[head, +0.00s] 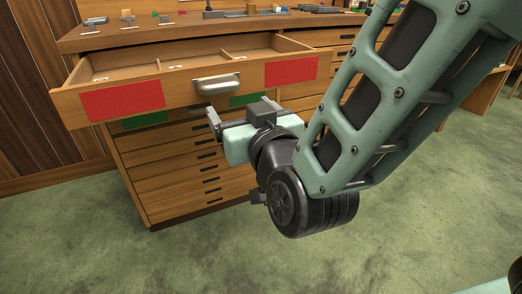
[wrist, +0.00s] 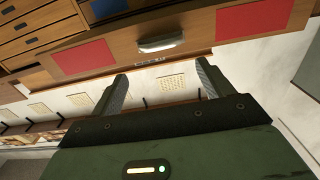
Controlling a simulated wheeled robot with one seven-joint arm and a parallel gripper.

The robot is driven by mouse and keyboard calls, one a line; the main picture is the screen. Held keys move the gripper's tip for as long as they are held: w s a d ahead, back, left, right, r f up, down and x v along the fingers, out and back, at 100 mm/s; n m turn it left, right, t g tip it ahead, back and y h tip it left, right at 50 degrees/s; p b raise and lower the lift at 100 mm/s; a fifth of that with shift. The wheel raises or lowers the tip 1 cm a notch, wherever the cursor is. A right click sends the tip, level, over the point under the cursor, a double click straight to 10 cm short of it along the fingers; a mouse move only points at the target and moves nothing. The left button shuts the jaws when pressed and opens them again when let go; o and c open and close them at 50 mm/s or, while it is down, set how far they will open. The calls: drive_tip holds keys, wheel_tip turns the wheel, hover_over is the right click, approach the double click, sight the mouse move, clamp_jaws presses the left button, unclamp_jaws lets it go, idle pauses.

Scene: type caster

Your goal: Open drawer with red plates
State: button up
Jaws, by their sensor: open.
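The wooden drawer (head: 207,92) with the red plates stands pulled out at the top of the cabinet, and its inner compartments show. One red plate (head: 122,101) is at the left of its front and another red plate (head: 291,71) at the right. A silver handle (head: 217,84) sits between them. My gripper (head: 214,122) is open and empty, below the handle and apart from it. In the wrist view the handle (wrist: 160,43) is beyond the two spread fingers, not between them. The other finger is partly hidden in the head view.
Under the open drawer are a closed drawer with green plates (head: 145,121) and several shallow drawers (head: 180,165). Small parts (head: 127,18) lie on the cabinet top. Green carpet (head: 90,230) in front is clear. A wood-panelled wall (head: 35,90) is at the left.

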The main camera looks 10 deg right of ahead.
drive_tip(key=b+v, duration=0.7)
drive_tip(key=b, duration=0.3)
drive_tip(key=shift+s, duration=0.25)
drive_tip(key=shift+d, duration=0.1)
